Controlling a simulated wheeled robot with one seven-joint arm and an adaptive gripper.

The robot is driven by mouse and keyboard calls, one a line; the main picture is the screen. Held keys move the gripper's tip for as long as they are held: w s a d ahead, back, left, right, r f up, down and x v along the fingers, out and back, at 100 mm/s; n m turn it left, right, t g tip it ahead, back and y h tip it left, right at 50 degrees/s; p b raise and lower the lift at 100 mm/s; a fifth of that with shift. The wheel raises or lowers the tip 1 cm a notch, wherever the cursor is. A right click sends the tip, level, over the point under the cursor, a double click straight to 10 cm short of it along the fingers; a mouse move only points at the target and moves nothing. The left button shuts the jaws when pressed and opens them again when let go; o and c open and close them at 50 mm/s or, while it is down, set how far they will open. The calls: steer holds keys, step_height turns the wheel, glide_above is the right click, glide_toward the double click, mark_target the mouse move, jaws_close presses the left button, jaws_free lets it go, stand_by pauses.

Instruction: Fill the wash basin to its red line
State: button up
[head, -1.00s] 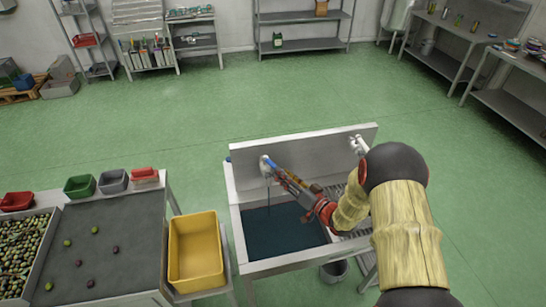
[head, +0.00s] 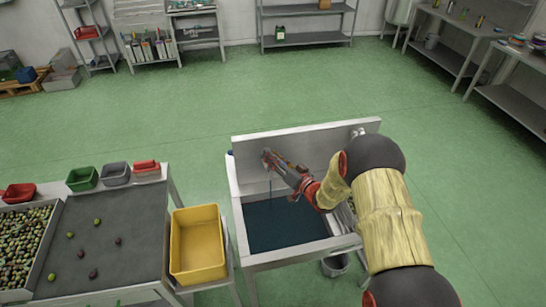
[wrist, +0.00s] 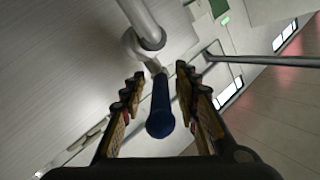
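The wash basin (head: 248,252) is a steel sink with dark blue-green water (head: 285,228) in it. I cannot make out its red line. A thin vertical streak (head: 270,189), looking like running water, drops from the tap at the back panel into the basin. My gripper (head: 268,158) is at that tap and hides most of it in the head view. In the wrist view the tap's blue handle (wrist: 160,112) lies between my open fingers (wrist: 160,86), with a gap at its left and a narrower one at its right.
A second tap (head: 359,132) is on the right of the back panel. A yellow crate (head: 197,276) stands left of the basin, beside a sorting table (head: 130,215) with olives and small bins. A bucket (head: 335,266) is under the basin's right side. The green floor behind is clear.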

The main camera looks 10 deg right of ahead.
steer(key=shift+c, duration=1.2)
steer(key=c, duration=0.4)
jaws_close()
